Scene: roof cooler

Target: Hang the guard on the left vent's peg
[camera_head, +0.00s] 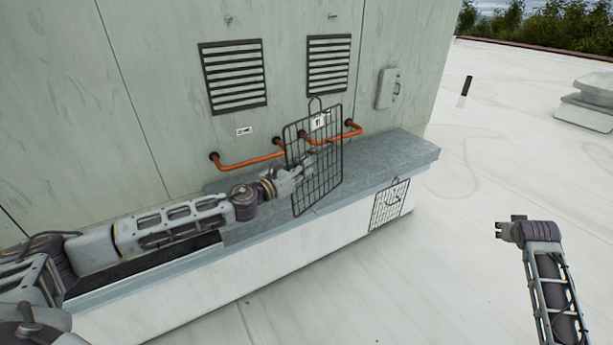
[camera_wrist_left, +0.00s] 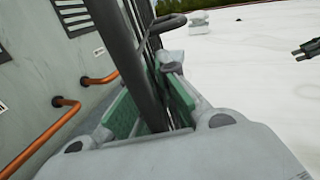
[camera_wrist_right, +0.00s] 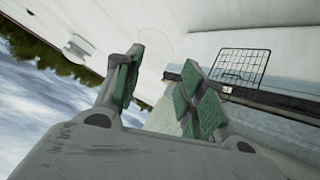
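A dark wire-grid guard (camera_head: 329,172) with a top loop and a small white tag is held upright, slightly tilted, above the grey ledge. My left gripper (camera_head: 303,172) is shut on its left edge; its green-padded fingers (camera_wrist_left: 150,112) close around dark bars in the left wrist view. The left vent (camera_head: 234,77) is on the wall, with a small peg (camera_head: 228,19) above it; the guard is below and right of both. My right gripper (camera_head: 508,229) is open and empty, well right of the ledge; its spread fingers (camera_wrist_right: 155,90) show in the right wrist view.
The right vent (camera_head: 329,64) has its own peg (camera_head: 333,15). Orange pipes (camera_head: 245,162) project from the wall near the guard. A second guard (camera_head: 389,206) is against the ledge's front face. A grey box (camera_head: 388,88) is on the wall. The roof (camera_head: 450,270) is open at right.

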